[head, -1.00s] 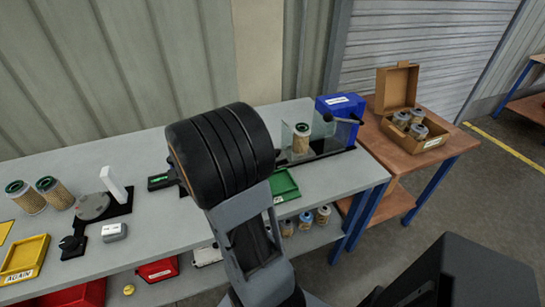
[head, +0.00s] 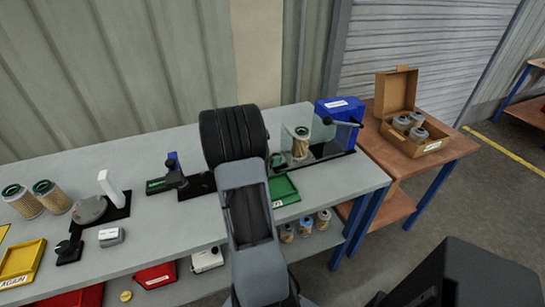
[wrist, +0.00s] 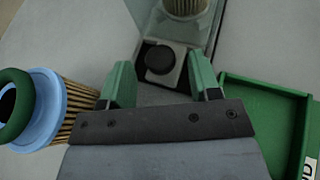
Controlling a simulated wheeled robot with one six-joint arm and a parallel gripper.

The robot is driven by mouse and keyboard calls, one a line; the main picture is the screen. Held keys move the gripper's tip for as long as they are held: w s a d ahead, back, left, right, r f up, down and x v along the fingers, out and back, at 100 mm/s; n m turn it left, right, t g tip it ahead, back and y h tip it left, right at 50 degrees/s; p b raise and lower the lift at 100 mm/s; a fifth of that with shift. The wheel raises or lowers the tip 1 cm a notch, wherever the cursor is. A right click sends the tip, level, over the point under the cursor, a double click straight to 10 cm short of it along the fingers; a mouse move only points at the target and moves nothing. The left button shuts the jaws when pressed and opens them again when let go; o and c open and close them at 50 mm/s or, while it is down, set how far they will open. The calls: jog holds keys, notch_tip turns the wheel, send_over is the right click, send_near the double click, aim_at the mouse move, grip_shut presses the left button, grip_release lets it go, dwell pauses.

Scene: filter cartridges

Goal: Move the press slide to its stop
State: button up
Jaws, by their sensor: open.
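In the wrist view, a round black knob (wrist: 160,59) stands on a pale block (wrist: 181,70), which looks like the press slide, in front of a clear guard (wrist: 216,18). A filter cartridge (wrist: 186,8) is inside the guard. My gripper (wrist: 161,75) is open, with one green finger on each side of the knob's near side; I cannot tell whether either touches it. In the head view, the press guard (head: 287,137) and its cartridge (head: 300,145) stand right of my arm.
A cartridge with a blue end and green ring (wrist: 45,108) is close left of my gripper. A green tray (wrist: 265,95) is close right, also in the head view (head: 283,190).

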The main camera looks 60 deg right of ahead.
jog(key=shift+s+d+f, duration=0.15)
jog(key=shift+d+f, duration=0.1)
jog(key=shift+d, duration=0.25)
grip_shut()
dwell(0.3)
